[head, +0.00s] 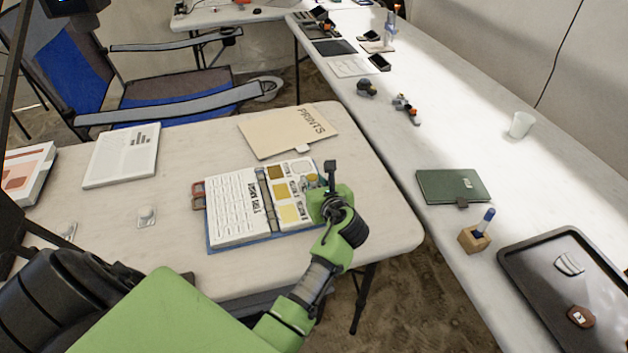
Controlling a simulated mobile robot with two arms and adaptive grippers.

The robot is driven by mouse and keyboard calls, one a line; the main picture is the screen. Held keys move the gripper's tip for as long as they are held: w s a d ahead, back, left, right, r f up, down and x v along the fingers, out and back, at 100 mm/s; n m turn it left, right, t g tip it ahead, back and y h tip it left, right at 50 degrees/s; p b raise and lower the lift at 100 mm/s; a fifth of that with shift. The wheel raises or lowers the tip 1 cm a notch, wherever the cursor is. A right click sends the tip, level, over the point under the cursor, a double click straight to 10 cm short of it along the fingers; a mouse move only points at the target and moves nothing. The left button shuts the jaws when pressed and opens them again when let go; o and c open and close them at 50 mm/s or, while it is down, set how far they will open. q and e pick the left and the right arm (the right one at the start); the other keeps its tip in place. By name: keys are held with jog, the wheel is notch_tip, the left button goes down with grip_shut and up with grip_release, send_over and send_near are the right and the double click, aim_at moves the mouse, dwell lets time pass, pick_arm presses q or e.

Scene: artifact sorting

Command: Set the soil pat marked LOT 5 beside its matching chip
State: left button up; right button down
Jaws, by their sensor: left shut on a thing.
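An open binder (214,246) lies on the near table, with a printed left page and a right page of colour chips. My left gripper (316,186) is over the right edge of the chip page. It is shut on a small yellowish-brown thing (311,180) that looks like a soil pat. Its mark cannot be read, and the gripper hides part of the chips. I cannot tell whether the pat touches the page. My right gripper is not in view.
A PRINTS folder (286,133) lies behind the binder. A white tablet-like sheet (122,156) and a small pale item (147,216) lie to the left. The side table holds a green notebook (453,186), a wooden block with a pen (474,239) and a dark tray (520,272).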

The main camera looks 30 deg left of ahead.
aim_at(314, 187)
pick_arm(q)
jog(key=shift+f, duration=0.35)
jog(key=o, duration=1)
notch_tip(314, 187, up, 10)
